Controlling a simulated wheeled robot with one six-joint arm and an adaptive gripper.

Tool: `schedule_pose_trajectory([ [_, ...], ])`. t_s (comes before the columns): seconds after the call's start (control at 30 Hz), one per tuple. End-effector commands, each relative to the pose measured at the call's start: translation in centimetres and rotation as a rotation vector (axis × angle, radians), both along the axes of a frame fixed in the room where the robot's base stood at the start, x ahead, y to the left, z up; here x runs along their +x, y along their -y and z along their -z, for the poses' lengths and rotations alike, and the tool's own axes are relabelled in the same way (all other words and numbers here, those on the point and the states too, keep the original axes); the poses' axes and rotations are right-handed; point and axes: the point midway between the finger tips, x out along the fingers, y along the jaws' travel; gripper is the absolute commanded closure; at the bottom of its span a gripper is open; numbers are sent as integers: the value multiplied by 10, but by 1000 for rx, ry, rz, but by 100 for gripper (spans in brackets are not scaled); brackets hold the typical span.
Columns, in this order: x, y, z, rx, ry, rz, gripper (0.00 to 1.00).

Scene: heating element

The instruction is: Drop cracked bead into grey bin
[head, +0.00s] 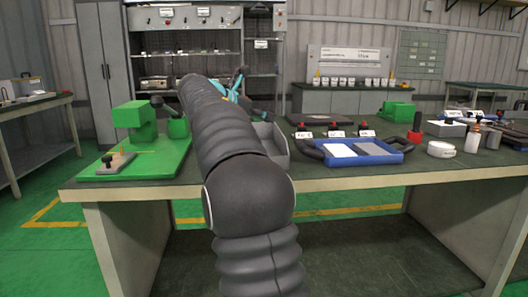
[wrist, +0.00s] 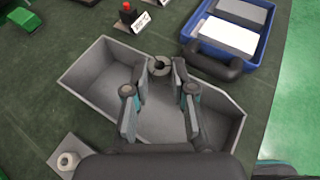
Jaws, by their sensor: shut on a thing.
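My gripper (wrist: 159,68) is shut on a small dark grey ring-shaped bead (wrist: 159,65), held between its fingertips. No crack can be made out on it at this size. The grey bin (wrist: 88,72) is an open box below and around the fingers in the wrist view. The bead overlaps the bin's far rim in that picture; its height above the bin is hard to judge. In the head view the grey bin (head: 272,146) is partly hidden behind my arm, and teal parts of my gripper (head: 233,86) show above the bench. The bead is not visible there.
A blue tray (wrist: 203,46) with a grey and a white block lies beyond the bin, a dark handle-like bar beside it. A pale ring (wrist: 67,160) sits on a small plate near the bin's left. A green fixture (head: 132,125) stands on the bench's left.

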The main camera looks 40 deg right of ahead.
Motion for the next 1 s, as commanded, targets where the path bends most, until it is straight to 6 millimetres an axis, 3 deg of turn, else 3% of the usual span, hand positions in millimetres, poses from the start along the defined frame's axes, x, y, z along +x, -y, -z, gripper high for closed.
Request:
schedule_pose_trajectory([
  [0.03,0,1,13,0,0,1,94],
  [0.2,-1,2,27,0,0,2,94],
  [0.67,-1,2,31,0,0,3,94],
  [0.7,-1,2,31,0,0,3,66],
  [0.77,-1,2,31,0,0,3,51],
  [0.8,-1,2,31,0,0,3,46],
  [1.0,-1,2,31,0,-1,3,46],
])
